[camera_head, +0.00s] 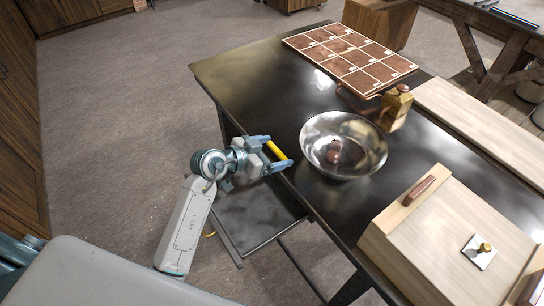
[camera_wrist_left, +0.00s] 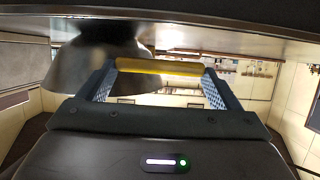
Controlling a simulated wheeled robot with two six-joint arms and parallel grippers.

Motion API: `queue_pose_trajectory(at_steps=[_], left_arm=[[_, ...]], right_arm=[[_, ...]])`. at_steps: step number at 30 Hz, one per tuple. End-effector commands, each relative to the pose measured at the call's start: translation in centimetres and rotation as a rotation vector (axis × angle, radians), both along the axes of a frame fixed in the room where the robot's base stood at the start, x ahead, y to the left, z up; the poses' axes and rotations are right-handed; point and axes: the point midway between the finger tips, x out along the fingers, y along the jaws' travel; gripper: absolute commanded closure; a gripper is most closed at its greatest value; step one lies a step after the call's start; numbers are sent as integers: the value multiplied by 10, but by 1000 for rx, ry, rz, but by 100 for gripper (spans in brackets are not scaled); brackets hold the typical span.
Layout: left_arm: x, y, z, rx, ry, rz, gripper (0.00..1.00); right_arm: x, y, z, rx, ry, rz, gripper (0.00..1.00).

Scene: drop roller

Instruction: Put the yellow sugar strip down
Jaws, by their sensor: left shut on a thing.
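The yellow sugar strip (camera_head: 276,150) is held between the fingers of my left gripper (camera_head: 279,151), beside the near left edge of the dark table. In the left wrist view the strip (camera_wrist_left: 160,66) lies across from one fingertip to the other of the left gripper (camera_wrist_left: 160,72). The gripper is shut on it, and the strip looks clear of the tabletop. My right gripper is not in view.
A metal bowl (camera_head: 367,153) with a brown thing inside stands just right of my left gripper. Behind are a brown tiled board (camera_head: 352,60) and a brass box (camera_head: 396,108). A wooden box (camera_head: 440,235) stands front right. The table's (camera_head: 250,95) far left part is clear.

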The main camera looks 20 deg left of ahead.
Motion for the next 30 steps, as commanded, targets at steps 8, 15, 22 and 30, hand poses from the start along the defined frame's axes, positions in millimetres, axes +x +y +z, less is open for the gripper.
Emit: queue_pose_trajectory(at_steps=[8, 15, 22, 30], left_arm=[[-1, 1, -31, 0, 2, 2, 36], [-1, 1, -31, 0, 1, 1, 36], [-1, 1, -33, 0, 2, 2, 0], [-4, 4, -29, 3, 1, 1, 0]], right_arm=[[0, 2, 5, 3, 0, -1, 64], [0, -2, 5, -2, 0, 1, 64], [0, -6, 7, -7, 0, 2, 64], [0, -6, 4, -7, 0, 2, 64]])
